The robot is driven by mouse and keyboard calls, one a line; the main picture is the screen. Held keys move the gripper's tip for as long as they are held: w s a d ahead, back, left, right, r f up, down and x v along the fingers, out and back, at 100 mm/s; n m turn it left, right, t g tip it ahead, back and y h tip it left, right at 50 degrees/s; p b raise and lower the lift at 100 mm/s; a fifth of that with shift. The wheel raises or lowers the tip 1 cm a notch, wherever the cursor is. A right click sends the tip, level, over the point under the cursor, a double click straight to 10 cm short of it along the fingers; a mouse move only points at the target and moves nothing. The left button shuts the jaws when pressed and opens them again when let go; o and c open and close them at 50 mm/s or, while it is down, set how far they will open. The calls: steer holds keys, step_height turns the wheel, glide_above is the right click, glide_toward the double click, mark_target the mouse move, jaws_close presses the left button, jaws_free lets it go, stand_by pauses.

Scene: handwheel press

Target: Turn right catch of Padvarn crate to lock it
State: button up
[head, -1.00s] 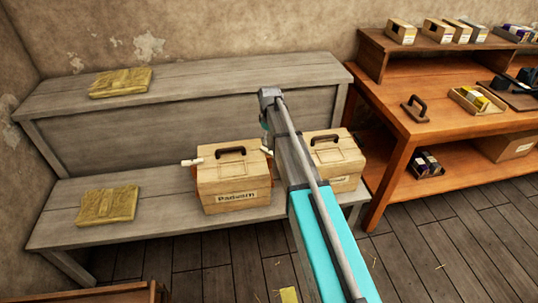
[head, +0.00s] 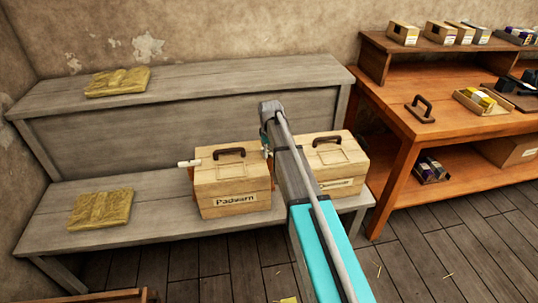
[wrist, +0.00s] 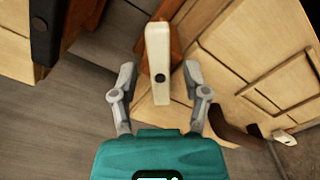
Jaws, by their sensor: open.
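The Padvarn crate (head: 231,185) is a wooden box with a dark top handle and a name label, on the lower grey bench. Its left catch (head: 188,163) is a white lever sticking out to the left. In the head view its right catch is mostly hidden by my arm. In the wrist view the right catch (wrist: 158,62) is a white lever with a dark pivot on a reddish-brown mount. My gripper (wrist: 158,82) is open, with one finger on each side of the catch's lower end. I see gaps beside the lever; contact cannot be made out.
Yellow-brown folded bundles (head: 100,209) lie on the bench at left. An orange-brown table (head: 440,125) with boxes stands at right.

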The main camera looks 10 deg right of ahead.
stand_by(0.3)
jaws_close()
steer(key=shift+a, duration=0.35)
steer(key=shift+d, duration=0.35)
steer(key=shift+n, duration=0.4)
steer(key=shift+d+n, duration=0.15)
steer(key=shift+n, duration=0.65)
steer(key=n, duration=0.4)
steer(key=shift+w, duration=0.15)
steer(key=shift+d+n, duration=0.1)
steer(key=shift+n, duration=2)
